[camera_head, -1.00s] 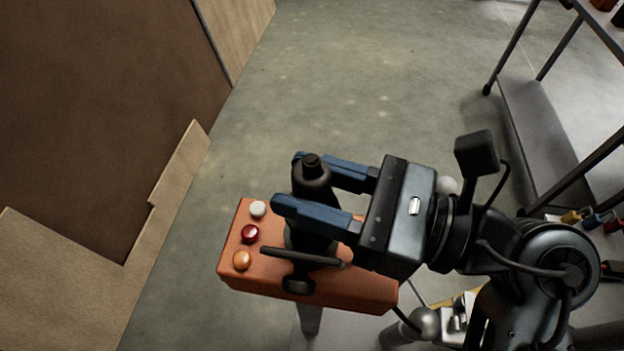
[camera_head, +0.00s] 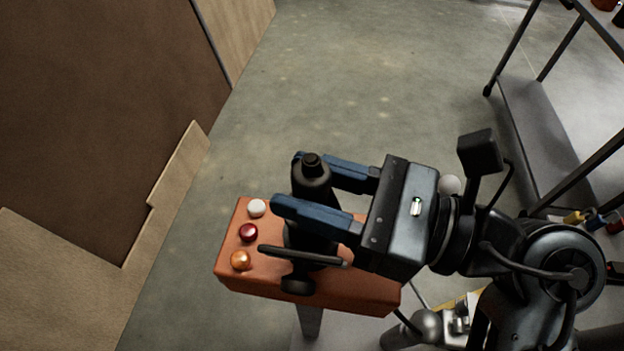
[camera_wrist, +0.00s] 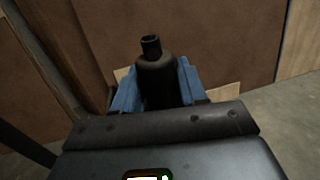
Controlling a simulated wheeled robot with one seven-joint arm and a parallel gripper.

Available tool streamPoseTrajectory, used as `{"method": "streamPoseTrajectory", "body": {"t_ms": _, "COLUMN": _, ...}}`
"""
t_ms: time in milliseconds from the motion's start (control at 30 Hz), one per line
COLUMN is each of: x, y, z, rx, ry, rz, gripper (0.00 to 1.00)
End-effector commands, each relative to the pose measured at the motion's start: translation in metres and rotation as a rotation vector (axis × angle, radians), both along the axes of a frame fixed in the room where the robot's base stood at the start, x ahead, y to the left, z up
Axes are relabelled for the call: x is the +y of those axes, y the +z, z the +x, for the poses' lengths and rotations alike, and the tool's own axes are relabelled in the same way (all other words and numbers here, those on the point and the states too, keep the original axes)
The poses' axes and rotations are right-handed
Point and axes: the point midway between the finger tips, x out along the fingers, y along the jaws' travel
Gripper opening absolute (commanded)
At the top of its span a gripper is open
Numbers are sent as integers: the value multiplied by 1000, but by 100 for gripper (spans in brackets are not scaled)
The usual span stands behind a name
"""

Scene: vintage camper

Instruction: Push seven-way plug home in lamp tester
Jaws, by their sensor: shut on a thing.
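The lamp tester (camera_head: 350,288) is an orange box with a white, a red and an amber lamp (camera_head: 240,260) on its left end. The black seven-way plug (camera_head: 312,180) stands upright over the tester's top, between my blue fingers. My gripper (camera_head: 290,185) is shut on the plug from the right. In the wrist view the plug (camera_wrist: 160,80) shows between the two fingers. A black lever-like part (camera_head: 300,257) shows in front of the plug's lower end. The fingers and this part hide where plug and socket meet, so I cannot tell how deep the plug sits.
A brown panel with pale wood edges (camera_head: 180,180) stands at the left. A metal shelf rack (camera_head: 545,125) is at the upper right. A silver ball-shaped fitting (camera_head: 427,325) is below the tester's right end. Bare concrete floor (camera_head: 360,80) lies beyond.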

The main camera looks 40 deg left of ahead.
Motion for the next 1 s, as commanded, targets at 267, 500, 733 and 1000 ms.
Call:
{"method": "streamPoseTrajectory", "body": {"t_ms": 267, "x": 0, "y": -7, "z": 0, "rx": 0, "ry": 0, "rz": 0, "gripper": 8}}
{"method": "streamPoseTrajectory", "body": {"t_ms": 500, "x": 0, "y": -13, "z": 0, "rx": 0, "ry": 0, "rz": 0, "gripper": 8}}
{"method": "streamPoseTrajectory", "body": {"t_ms": 733, "x": 0, "y": -18, "z": 0, "rx": 0, "ry": 0, "rz": 0, "gripper": 8}}
{"method": "streamPoseTrajectory", "body": {"t_ms": 1000, "x": 0, "y": -24, "z": 0, "rx": 0, "ry": 0, "rz": 0, "gripper": 8}}
